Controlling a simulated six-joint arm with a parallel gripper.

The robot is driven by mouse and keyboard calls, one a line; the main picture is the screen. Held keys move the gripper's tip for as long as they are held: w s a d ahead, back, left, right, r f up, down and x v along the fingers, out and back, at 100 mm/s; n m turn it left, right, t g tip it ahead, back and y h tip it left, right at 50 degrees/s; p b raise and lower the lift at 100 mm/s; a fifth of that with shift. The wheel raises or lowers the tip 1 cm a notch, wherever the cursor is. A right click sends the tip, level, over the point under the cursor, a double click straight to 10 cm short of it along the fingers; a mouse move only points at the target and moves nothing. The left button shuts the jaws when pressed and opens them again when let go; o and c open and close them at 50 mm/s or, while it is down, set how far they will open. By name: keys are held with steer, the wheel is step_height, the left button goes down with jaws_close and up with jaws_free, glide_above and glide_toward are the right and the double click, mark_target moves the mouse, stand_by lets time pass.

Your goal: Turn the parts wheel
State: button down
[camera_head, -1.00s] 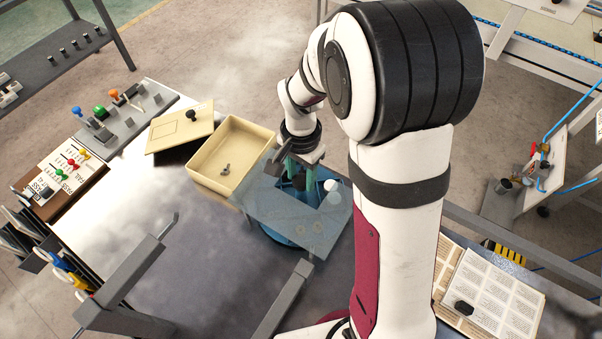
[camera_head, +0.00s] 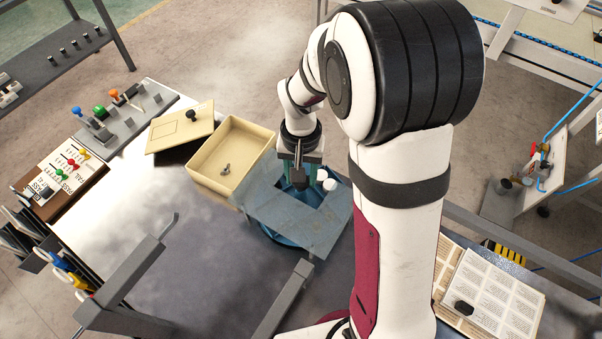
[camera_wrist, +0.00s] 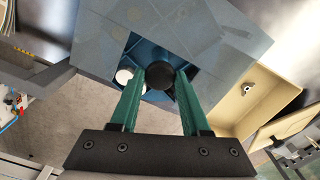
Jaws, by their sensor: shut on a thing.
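The parts wheel (camera_head: 277,236) is a blue round body, mostly hidden under a grey-blue cover plate (camera_head: 312,232) with a cut-out. My gripper (camera_head: 299,178) points down at the cut-out, its green fingers closed around a black knob. In the wrist view my gripper (camera_wrist: 161,82) has this black knob (camera_wrist: 160,72) between its fingertips, and blue wheel surface (camera_wrist: 150,44) shows behind it. A white round part (camera_wrist: 124,75) lies left of the fingers; in the head view white parts (camera_head: 330,184) show right of my gripper.
An open cream box (camera_head: 205,175) with a small metal part (camera_head: 226,169) stands left of the wheel. A lever panel (camera_head: 125,115) and a labelled board (camera_head: 62,178) are at the left. A grey bracket (camera_head: 125,280) rises in front.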

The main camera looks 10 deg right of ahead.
steer(key=shift+n, duration=17.9)
